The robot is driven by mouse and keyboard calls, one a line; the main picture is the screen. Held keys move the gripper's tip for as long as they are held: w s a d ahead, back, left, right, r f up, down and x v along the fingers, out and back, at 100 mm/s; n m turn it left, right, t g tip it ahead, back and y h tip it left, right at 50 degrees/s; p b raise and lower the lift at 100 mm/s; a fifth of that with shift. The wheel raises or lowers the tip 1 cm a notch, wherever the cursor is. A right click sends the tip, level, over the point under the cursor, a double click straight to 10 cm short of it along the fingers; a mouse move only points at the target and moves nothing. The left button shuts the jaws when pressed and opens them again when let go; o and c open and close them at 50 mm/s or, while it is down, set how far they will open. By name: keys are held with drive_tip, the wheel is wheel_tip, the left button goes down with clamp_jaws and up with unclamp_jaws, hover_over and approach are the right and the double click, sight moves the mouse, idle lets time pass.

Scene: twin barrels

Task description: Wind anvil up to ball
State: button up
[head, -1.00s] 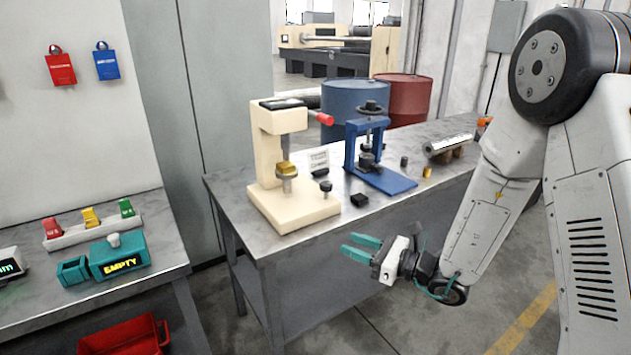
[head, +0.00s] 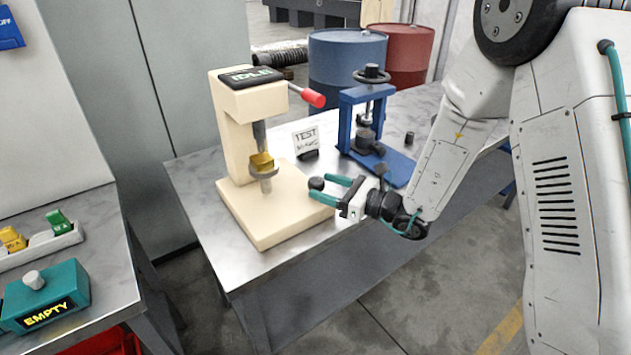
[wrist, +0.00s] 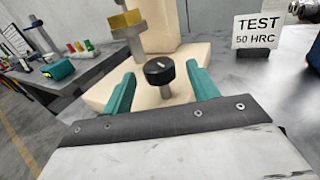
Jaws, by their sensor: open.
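The cream hardness tester (head: 240,110) stands on the bench. Its round grey anvil (head: 266,173) carries a yellow block (head: 262,161) on a short post. The grey plunger (head: 259,134) comes down from the head just above the block; its ball tip is too small to make out, and I cannot tell if there is a gap. A black knob (head: 316,183) on a grey stem stands at the base's right side. My gripper (wrist: 160,72) is open, with the knob (wrist: 159,70) between its teal fingertips. I cannot tell if either finger touches it.
A red-tipped lever (head: 313,98) sticks out right from the head, whose display reads IDLE. A "TEST 50 HRC" card (wrist: 257,28) stands behind. A blue press (head: 365,140) is to the right. A teal box marked EMPTY (head: 45,295) sits on the left bench.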

sight(316, 180)
drive_tip(key=shift+x, duration=1.65)
drive_tip(key=c, duration=1)
drive_tip(key=shift+n+g+y, duration=0.3)
drive_tip(key=shift+n+g, duration=0.1)
drive_tip(key=shift+g, duration=0.2)
drive_tip(key=n+g, duration=0.2)
drive_tip(key=n+g+y, duration=0.1)
drive_tip(key=g, duration=0.2)
drive_tip(key=shift+n+g+y, duration=0.3)
drive_tip(key=shift+n, duration=0.1)
drive_tip(key=shift+n+g, duration=1.1)
drive_tip(key=shift+g, duration=0.6)
drive_tip(key=shift+n+g, duration=1.1)
drive_tip(key=shift+g, duration=0.6)
